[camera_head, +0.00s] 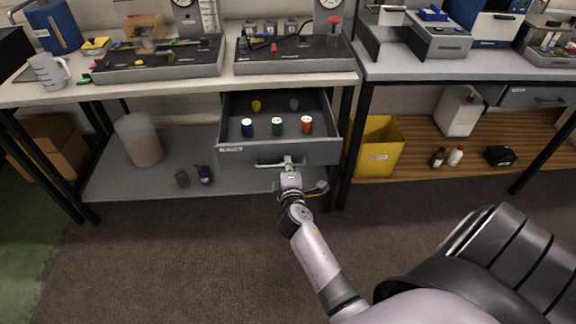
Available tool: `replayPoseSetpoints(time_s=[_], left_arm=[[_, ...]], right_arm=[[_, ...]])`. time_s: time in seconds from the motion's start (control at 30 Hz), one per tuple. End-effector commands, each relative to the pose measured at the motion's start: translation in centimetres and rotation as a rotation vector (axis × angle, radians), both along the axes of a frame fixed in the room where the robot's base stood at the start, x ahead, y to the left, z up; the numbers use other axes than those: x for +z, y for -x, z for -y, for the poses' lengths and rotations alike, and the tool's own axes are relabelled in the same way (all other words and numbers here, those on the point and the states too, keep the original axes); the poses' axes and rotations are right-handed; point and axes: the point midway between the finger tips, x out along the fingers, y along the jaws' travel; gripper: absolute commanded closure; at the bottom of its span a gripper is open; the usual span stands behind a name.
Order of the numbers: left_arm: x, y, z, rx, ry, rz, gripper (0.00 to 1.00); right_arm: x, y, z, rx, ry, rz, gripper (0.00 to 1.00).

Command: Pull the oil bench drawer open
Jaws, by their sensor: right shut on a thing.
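The oil bench drawer (232,158) is a grey drawer under the right part of the left bench, and it stands open. Inside it are a blue, a green and an orange-red small container in front, with a yellow and a grey one behind. My right gripper (288,165) is at the dark bar handle (265,163) on the drawer front and is shut on it. The gripper hides part of the handle. My left gripper is not in view.
The left bench (228,82) carries dark trays and a measuring jug (47,71). A lower shelf (130,183) holds a bucket. A yellow bin (380,146) stands right of the drawer. The dark floor before the bench is free.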

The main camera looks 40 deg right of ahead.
Motion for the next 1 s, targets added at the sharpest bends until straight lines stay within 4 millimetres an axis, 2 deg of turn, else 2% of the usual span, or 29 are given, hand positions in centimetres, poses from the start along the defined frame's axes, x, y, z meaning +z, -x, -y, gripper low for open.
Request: replayPoseSetpoints(time_s=[0.13,0.17,0.27,0.6,0.67,1.0], left_arm=[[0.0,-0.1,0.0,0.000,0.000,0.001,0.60],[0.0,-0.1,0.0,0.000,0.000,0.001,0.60],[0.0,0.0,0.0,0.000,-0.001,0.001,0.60],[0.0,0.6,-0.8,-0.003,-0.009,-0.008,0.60],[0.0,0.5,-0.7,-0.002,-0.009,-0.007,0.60],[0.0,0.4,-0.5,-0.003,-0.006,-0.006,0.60]], right_arm=[[0.0,0.0,0.1,-0.003,0.001,-0.001,1.00],[0.0,0.1,0.1,-0.003,0.001,-0.001,0.90],[0.0,0.0,0.1,-0.002,0.001,-0.001,0.83],[0.0,0.2,-0.1,0.000,-0.001,-0.001,0.83],[0.1,0.6,-0.4,0.000,-0.001,-0.001,0.83],[1.1,5.2,-3.1,-0.001,-0.001,-0.003,0.83]])
